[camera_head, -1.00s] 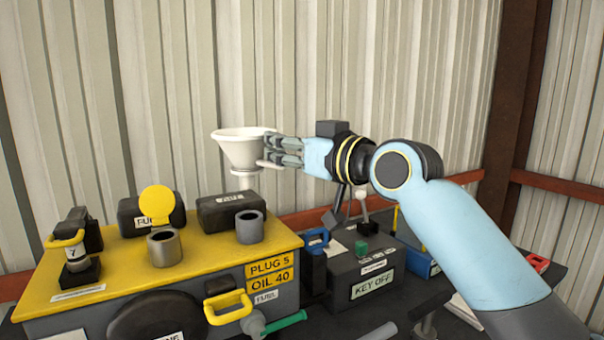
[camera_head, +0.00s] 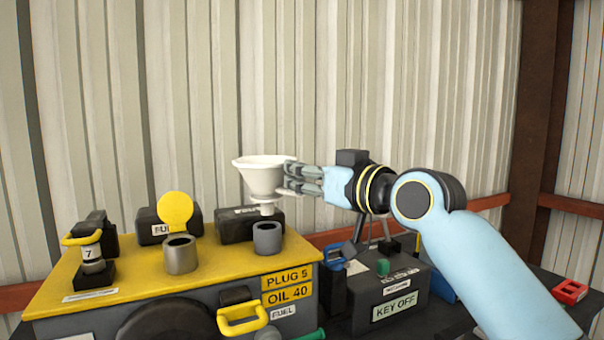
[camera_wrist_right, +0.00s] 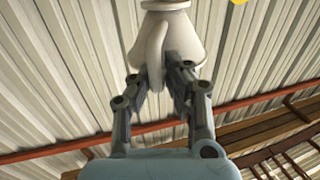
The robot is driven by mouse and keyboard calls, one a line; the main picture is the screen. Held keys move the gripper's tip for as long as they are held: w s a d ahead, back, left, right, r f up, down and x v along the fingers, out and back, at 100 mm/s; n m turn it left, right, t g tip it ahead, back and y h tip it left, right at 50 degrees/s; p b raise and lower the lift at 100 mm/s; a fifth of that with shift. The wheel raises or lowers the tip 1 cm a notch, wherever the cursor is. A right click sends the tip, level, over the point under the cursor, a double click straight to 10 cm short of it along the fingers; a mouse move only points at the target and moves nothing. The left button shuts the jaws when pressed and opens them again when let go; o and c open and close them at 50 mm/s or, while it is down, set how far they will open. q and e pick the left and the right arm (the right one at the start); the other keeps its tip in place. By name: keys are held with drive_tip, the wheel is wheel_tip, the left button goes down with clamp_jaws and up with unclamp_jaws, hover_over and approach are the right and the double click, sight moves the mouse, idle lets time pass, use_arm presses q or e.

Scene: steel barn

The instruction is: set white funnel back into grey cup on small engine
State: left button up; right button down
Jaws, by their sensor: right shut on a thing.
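My right gripper (camera_head: 290,180) is shut on the side of the white funnel (camera_head: 260,176) and holds it upright, wide mouth up. In the head view the funnel's spout shows just above the rim of a grey cup (camera_head: 267,240). The cup stands at the right end of the yellow top of the small engine (camera_head: 120,283). A narrow gap shows between spout and cup; the exact depth alignment is hard to tell. The right wrist view shows the fingers (camera_wrist_right: 165,85) against the funnel's pale body (camera_wrist_right: 160,35). My left gripper is not in view.
A second metal cup (camera_head: 180,256) with a yellow round flap (camera_head: 175,211) stands to the left. A black block (camera_head: 240,224) sits behind the grey cup. A key box (camera_head: 392,300) is at the right. The corrugated wall (camera_head: 370,80) rises behind.

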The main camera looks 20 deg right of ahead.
drive_tip(key=shift+s+a, duration=0.1)
drive_tip(key=shift+f, duration=0.1)
idle(0.5)
drive_tip(key=shift+f+b, duration=2)
drive_tip(key=shift+f, duration=0.6)
drive_tip(key=c, duration=1.3)
unclamp_jaws()
drive_tip(key=shift+o, duration=0.2)
drive_tip(key=v, duration=1.2)
